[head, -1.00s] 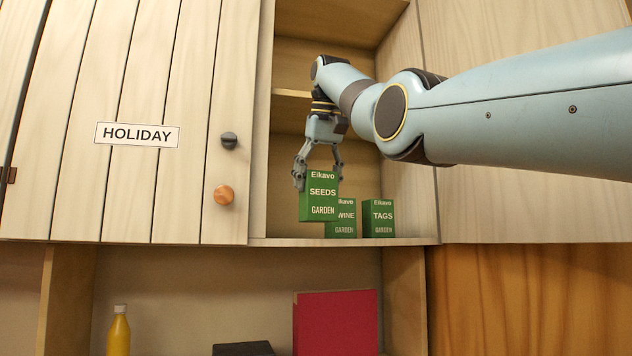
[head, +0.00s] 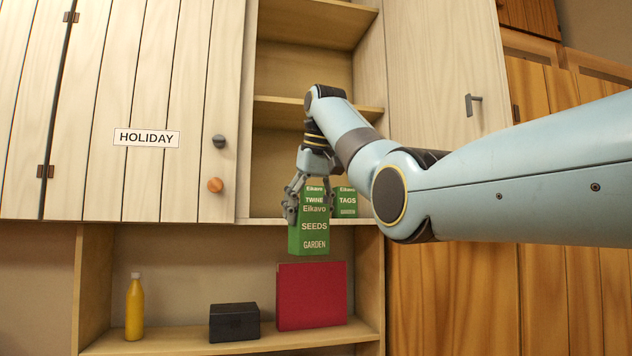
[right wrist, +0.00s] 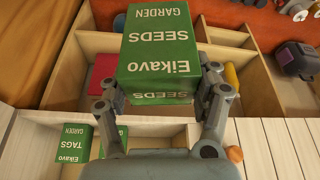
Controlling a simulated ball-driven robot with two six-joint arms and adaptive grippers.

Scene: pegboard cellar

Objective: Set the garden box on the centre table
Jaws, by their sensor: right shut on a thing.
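My right gripper (head: 309,204) is shut on a green Eikavo SEEDS GARDEN box (head: 312,235), gripping its upper part from above. The box hangs upright in front of the open cupboard, with its lower part below the cupboard's bottom edge. In the right wrist view the SEEDS box (right wrist: 158,45) sits between both fingers of the right gripper (right wrist: 163,88). Two similar green boxes stand in the cupboard behind: TWINE (head: 314,190), partly hidden by the held box, and TAGS (head: 347,202). My left gripper is out of view. No centre table can be made out.
The HOLIDAY door (head: 165,170) is left of the open cupboard bay. The lower shelf (head: 170,345) bears a yellow bottle (head: 134,308), a black box (head: 234,322) and a red box (head: 312,297). A dark case (right wrist: 297,59) shows in the right wrist view.

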